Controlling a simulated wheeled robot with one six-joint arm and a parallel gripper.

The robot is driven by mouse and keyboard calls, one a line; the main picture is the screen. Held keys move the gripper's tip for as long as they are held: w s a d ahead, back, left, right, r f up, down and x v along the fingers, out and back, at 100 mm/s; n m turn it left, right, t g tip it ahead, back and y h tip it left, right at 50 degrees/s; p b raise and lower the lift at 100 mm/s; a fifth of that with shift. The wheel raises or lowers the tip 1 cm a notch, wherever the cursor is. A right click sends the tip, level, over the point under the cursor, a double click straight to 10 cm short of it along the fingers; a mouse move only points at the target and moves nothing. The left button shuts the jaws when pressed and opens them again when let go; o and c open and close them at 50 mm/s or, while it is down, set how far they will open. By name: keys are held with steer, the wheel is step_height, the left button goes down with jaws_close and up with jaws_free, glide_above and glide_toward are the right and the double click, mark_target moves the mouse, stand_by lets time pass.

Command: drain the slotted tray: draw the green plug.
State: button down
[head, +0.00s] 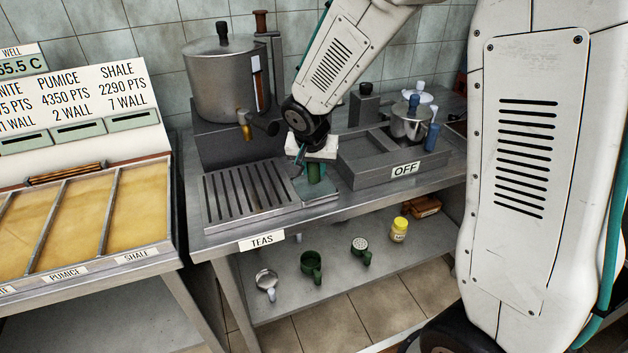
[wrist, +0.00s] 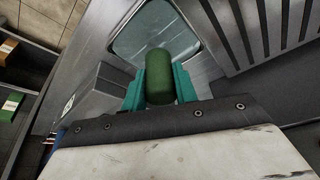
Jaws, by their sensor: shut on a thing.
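The slotted tray (head: 240,195) lies on the metal table marked TEAS, and its slots also show at the upper right of the wrist view (wrist: 270,30). The green plug (wrist: 160,78) is a dark green rounded cylinder, and in the head view (head: 314,172) it stands upright at the tray's right end. My gripper (wrist: 160,88) points down with its teal fingers shut on the plug, one on each side. In the head view my gripper (head: 314,165) is over a small square basin (wrist: 150,35) beside the slots. The plug's lower end is hidden.
A metal urn with a tap (head: 220,85) stands behind the tray. A grey box marked OFF (head: 390,170) with a steel pot (head: 411,122) is close on the right. Sand trays (head: 85,215) stand left.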

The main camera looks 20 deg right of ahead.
steer(key=shift+r, duration=1.7)
